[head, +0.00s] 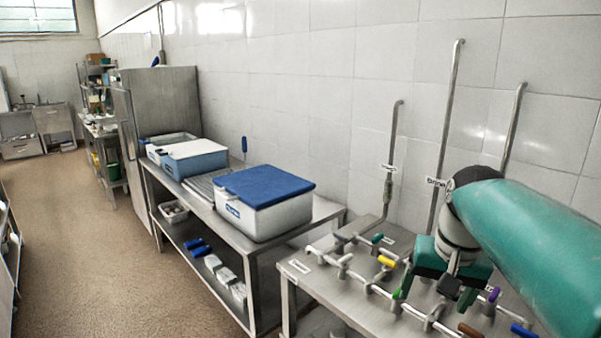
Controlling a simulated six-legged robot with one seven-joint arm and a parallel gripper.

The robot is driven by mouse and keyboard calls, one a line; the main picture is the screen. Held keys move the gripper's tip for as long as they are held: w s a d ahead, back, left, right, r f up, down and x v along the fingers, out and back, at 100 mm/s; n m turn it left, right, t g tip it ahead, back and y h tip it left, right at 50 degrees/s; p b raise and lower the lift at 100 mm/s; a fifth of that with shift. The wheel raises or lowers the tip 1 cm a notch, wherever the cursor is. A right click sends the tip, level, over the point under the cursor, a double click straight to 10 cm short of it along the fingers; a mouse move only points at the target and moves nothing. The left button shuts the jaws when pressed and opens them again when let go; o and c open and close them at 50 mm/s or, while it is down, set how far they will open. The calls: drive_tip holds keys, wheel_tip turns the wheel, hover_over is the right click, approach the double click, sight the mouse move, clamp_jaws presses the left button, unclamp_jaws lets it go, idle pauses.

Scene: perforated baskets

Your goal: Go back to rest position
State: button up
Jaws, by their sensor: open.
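My gripper (425,289) hangs at the lower right in the head view, at the end of my green and white arm. Its dark and green fingers point down over a steel table (310,284) fitted with pipes and coloured valve handles. The fingers are apart and no object shows between them. A yellow handle (387,261) and a teal handle (377,238) lie just left of the gripper. I cannot tell whether the fingers touch any pipe. My arm hides part of the table's right side.
A white box with a blue lid (264,186) stands on a steel bench to the left, with a blue-and-white box (194,158) behind it. Vertical pipes (447,130) run up the tiled wall behind the gripper. The floor (95,240) at the left is clear.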

drive_tip(key=s+a+f+n+t, duration=0.1)
drive_tip(key=s+a+f, duration=0.2)
drive_tip(key=s, duration=0.3)
drive_tip(key=s+a+f+n+t, duration=0.2)
drive_tip(key=s+a+f, duration=0.2)
drive_tip(key=s, duration=0.2)
drive_tip(key=shift+f+n, duration=0.15)
drive_tip(key=shift+n, duration=0.15)
